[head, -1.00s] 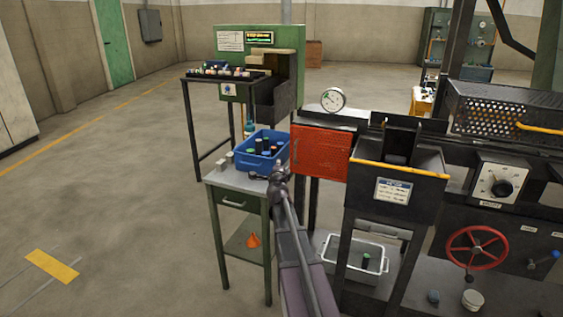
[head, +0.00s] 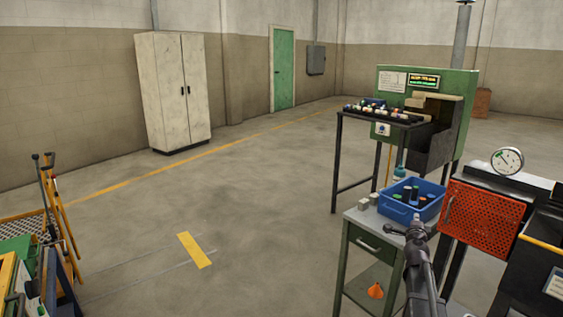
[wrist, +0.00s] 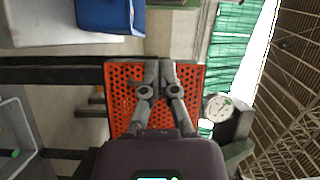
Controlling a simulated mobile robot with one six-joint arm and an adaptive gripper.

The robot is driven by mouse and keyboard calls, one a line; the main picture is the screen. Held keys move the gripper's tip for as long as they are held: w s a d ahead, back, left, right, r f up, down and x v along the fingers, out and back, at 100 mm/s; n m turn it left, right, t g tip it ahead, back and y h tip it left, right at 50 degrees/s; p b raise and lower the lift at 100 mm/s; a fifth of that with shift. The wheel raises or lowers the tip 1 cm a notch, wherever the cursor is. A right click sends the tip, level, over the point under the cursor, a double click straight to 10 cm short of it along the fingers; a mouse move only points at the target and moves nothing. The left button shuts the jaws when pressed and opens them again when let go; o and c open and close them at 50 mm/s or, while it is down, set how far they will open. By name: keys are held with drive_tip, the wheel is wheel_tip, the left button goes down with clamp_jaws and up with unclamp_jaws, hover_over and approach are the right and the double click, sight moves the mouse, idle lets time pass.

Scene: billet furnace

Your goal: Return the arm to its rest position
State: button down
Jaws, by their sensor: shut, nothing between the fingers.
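My arm reaches up from the bottom right of the head view, and my gripper (head: 416,229) shows at its end, in front of the small green table (head: 362,217) and just below the blue bin (head: 425,211). In the wrist view my gripper (wrist: 159,66) has its two fingers together with nothing between them. The orange perforated panel (wrist: 118,98) lies behind the fingers there. The same panel stands right of my gripper in the head view (head: 483,216). I cannot tell the exact gap between my gripper and the table or bin.
The blue bin holds several coloured cylinders. A round gauge (head: 507,160) stands above the orange panel. A green machine (head: 463,90) and a black rack stand behind. A yellow cart (head: 62,222) is at the left. The middle floor is open.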

drive_tip(key=s+a+f+n+g+y, duration=0.1)
drive_tip(key=a+f+n+y, duration=0.35)
drive_tip(key=a, duration=0.65)
drive_tip(key=s+a+f+n+g+y, duration=0.1)
drive_tip(key=a+n+y, duration=0.6)
drive_tip(key=a, duration=0.4)
drive_tip(key=s+a+f+n+g, duration=0.9)
drive_tip(key=s+a+f, duration=0.15)
drive_tip(key=s, duration=0.35)
drive_tip(key=s+f+n+g+h+p, duration=0.15)
drive_tip(key=s+g+h, duration=0.3)
drive_tip(key=s, duration=0.75)
wheel_tip(320, 180, up, 16)
drive_tip(key=p, duration=1.6)
drive_tip(key=shift+s+d+g+y, duration=0.15)
drive_tip(key=shift+g+y, duration=0.2)
drive_tip(key=shift+y, duration=0.05)
